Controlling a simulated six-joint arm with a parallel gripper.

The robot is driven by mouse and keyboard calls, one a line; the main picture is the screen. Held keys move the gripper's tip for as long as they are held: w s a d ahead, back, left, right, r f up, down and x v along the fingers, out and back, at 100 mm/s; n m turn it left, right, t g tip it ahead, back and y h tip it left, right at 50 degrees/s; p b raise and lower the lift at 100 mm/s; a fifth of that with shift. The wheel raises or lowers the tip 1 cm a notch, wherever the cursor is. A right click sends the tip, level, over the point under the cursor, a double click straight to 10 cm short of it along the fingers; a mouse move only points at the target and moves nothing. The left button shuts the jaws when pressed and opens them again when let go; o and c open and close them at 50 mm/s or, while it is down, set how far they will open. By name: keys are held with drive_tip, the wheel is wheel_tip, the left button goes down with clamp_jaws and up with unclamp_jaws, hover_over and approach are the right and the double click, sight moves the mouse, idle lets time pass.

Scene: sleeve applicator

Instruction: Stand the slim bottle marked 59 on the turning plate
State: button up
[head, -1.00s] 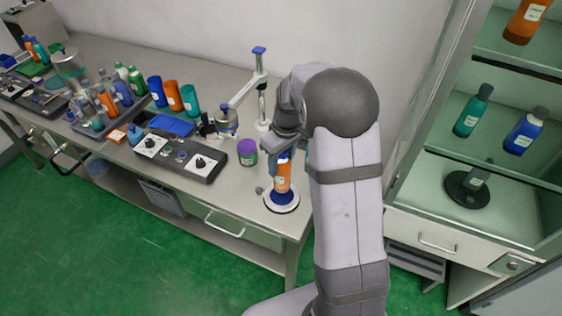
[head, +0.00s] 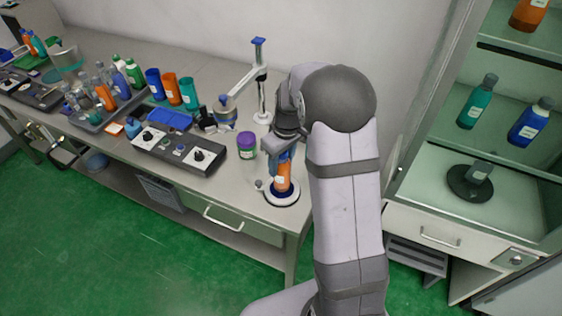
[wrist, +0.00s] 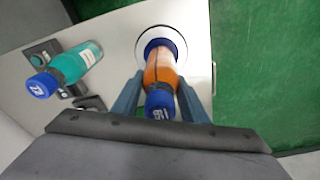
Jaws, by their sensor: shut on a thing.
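The slim orange bottle (head: 283,178) has a blue cap; in the wrist view (wrist: 160,70) the cap's number shows upside down and reads as 59. My gripper (head: 283,162) is shut on it, with a finger on each side in the wrist view (wrist: 160,88). The bottle is about upright over the turning plate (head: 295,198), a white-rimmed disc with a blue middle (wrist: 143,36). Its base is within the blue middle; I cannot tell whether it touches. My gripper hides part of the bottle's top in the head view.
The table's front edge is close to the plate.

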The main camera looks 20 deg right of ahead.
drive_tip(key=shift+f+b, duration=0.3)
drive_tip(key=shift+f, duration=0.3)
drive_tip(key=o, duration=1.8)
drive_tip(key=shift+r, duration=0.15)
drive_tip(key=shift+r+p, duration=3.65)
drive_tip(key=shift+r, duration=0.75)
